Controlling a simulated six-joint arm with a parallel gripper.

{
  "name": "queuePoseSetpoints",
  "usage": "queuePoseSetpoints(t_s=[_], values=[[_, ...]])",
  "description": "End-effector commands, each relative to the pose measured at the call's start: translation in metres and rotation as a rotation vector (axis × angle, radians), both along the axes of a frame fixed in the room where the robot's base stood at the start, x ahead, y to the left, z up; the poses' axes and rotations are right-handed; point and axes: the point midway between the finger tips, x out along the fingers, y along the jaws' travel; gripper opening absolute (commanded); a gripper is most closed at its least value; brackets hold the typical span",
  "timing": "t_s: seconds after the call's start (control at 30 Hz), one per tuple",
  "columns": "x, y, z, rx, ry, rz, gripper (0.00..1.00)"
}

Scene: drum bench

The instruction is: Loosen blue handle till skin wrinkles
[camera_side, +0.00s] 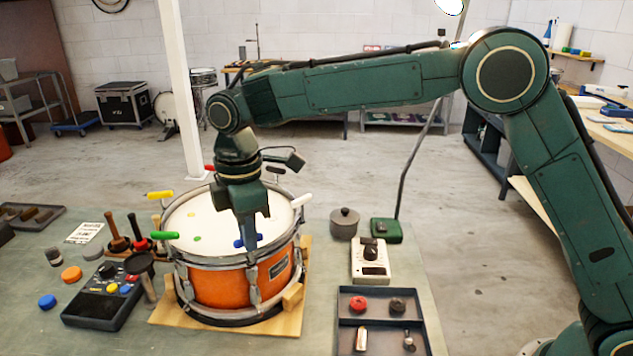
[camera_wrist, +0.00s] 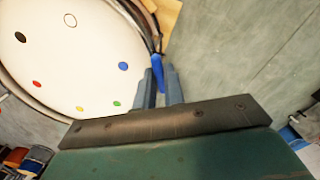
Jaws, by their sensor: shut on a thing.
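The orange drum (camera_side: 215,288) stands on a wooden board with its white skin (camera_side: 215,212) facing up. The skin looks smooth, with no wrinkles that I can make out. My gripper (camera_side: 248,243) points down at the drum's near rim and is shut on the blue handle (camera_side: 238,243), mostly hidden by the fingers there. In the wrist view the blue handle (camera_wrist: 158,70) stands between my two fingers (camera_wrist: 162,88), close to the rim. A blue dot (camera_wrist: 123,66) marks the skin beside it.
Other rim handles are yellow (camera_side: 160,194), green (camera_side: 163,235), white (camera_side: 302,200) and red (camera_side: 209,168). A control box (camera_side: 104,293) and mallets stand left of the drum. A white meter (camera_side: 370,262) and a dark tray (camera_side: 382,335) lie right.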

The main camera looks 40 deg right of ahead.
Motion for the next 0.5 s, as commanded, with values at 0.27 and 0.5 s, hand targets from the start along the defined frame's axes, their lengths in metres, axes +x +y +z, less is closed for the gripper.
queuePoseSetpoints(t_s=[0.27, 0.5], values=[[0.0002, 0.0006, 0.0016, 0.002, -0.004, 0.117, 0.0], [0.0004, 0.0006, 0.0017, 0.002, -0.004, 0.139, 0.0]])
